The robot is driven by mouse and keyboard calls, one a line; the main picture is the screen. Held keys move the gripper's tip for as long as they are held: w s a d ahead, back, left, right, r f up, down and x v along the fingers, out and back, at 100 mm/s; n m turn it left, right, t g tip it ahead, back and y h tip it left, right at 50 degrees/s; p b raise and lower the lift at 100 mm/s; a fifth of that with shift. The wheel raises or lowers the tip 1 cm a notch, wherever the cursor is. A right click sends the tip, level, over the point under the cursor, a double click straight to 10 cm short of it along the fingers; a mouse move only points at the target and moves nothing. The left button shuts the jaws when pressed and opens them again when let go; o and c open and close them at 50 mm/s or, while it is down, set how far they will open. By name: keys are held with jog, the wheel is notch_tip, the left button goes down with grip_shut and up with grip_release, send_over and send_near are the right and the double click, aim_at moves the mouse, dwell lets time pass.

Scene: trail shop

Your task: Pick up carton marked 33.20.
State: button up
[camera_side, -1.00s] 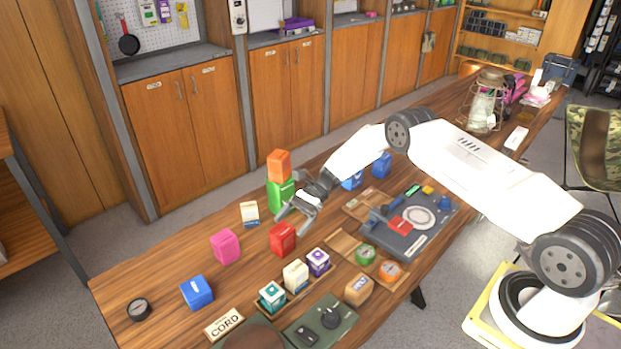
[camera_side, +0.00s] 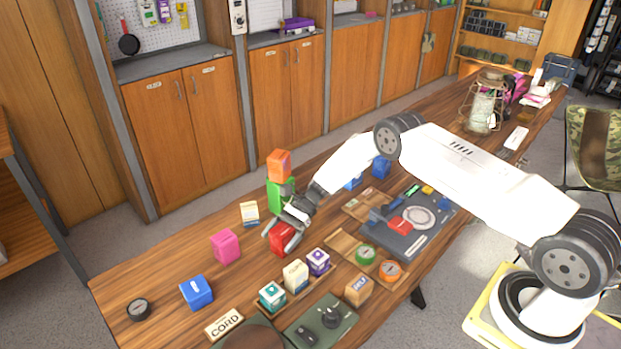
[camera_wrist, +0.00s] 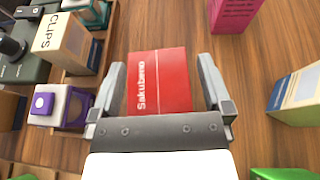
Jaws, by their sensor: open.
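No marking 33.20 is legible on any carton in either view. A red carton (camera_side: 284,241) stands on the wooden table; the wrist view shows its red face (camera_wrist: 158,90) with the white word "Sakubeno". My gripper (camera_side: 283,231) is open over this carton. In the wrist view my gripper's fingers (camera_wrist: 161,72) lie one on each side of it, with gaps between fingers and carton. The carton's lower part is hidden in the wrist view, and my gripper covers part of it in the side view.
A green box (camera_side: 279,196) with an orange box (camera_side: 279,164) on top stands just behind. A cream box (camera_side: 249,213), pink box (camera_side: 226,246) and blue box (camera_side: 197,293) stand to the left. A purple-and-white box (camera_side: 318,261) and a white-and-cream box (camera_side: 295,275) stand in front.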

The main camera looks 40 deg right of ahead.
grip_shut()
jog(key=shift+r, duration=0.2)
jog(key=shift+r, duration=0.85)
jog(key=s+d+r, duration=0.1)
jog(key=s+r, duration=1)
jog(key=s, duration=0.3)
jog(key=shift+d, duration=0.25)
